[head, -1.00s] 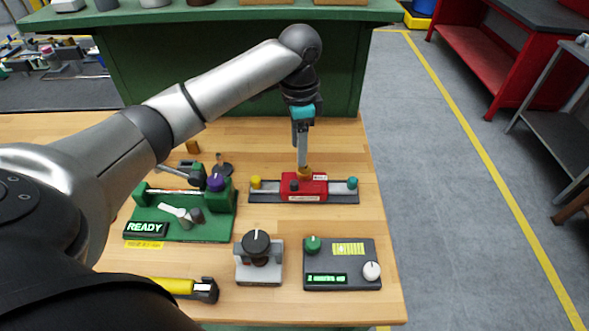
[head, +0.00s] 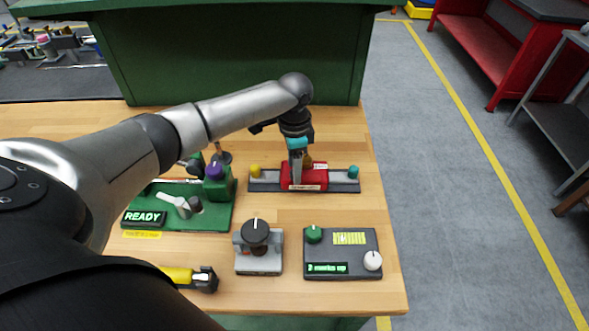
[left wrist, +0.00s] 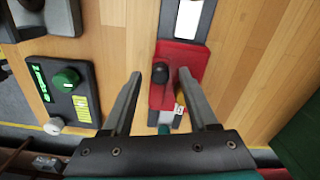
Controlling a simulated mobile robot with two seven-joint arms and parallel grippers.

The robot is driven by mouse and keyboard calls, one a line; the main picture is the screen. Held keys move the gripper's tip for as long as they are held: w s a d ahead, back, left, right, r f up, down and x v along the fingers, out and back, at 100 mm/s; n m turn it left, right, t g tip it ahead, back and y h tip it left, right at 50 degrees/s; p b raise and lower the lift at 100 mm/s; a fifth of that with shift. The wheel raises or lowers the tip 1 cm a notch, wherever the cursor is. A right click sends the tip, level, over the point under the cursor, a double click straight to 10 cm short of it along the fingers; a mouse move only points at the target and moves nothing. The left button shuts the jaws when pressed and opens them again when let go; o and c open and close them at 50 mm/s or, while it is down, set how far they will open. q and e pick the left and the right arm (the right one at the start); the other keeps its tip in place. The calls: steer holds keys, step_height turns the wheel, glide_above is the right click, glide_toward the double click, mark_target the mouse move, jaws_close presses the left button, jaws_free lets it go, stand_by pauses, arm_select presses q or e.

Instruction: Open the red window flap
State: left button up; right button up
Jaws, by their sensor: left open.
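The red housing (head: 317,178), taken as the part with the red window flap, sits on a dark rail with a yellow knob (head: 255,171) at its left and a teal knob (head: 353,172) at its right. My left gripper (head: 296,182) is over the housing's left part and hides some of it. In the left wrist view the red housing (left wrist: 160,100) shows between and beyond the open fingers, with a black knob (left wrist: 160,72) on it and a small brass-coloured piece (left wrist: 181,98) near the right finger. I cannot tell contact or the flap's outline. My right gripper is not in view.
A green fixture with a READY display (head: 143,217) stands left. A grey block with a black dial (head: 256,235) and a dark control panel (head: 343,266) stand in front. A yellow-and-black tool (head: 180,275) lies at front left. Bare wood lies between these.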

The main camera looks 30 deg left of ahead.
arm_select(q)
steer(key=shift+f, duration=0.55)
jaws_close()
stand_by(1.1)
